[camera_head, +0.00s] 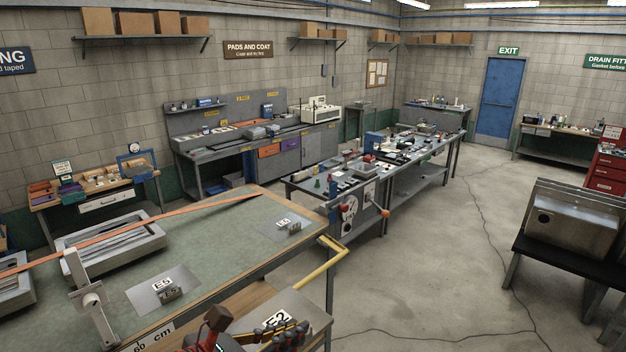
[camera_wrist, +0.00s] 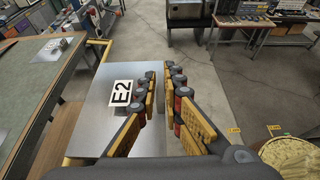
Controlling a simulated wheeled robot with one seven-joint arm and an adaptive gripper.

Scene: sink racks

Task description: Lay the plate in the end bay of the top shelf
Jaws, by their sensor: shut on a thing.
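The flat grey metal plate labelled E2 (camera_head: 287,318) is at the bottom of the head view, beyond the front edge of the green-topped bench. It also fills the left middle of the wrist view (camera_wrist: 92,112), with its white E2 label facing up. My gripper (camera_head: 232,345) is partly cut off at the bottom of the head view. In the wrist view its yellow-padded fingers (camera_wrist: 162,100) are shut on the plate near its right side.
The green-topped bench (camera_head: 225,222) holds plates E5 (camera_head: 143,296) and E6 (camera_head: 268,227), grey sink units (camera_head: 110,236), an orange strip and a grey upright clamp (camera_head: 92,300). A yellow bar (camera_head: 322,270) juts from its right edge. Steel sinks (camera_head: 575,222) stand right. Floor between is open.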

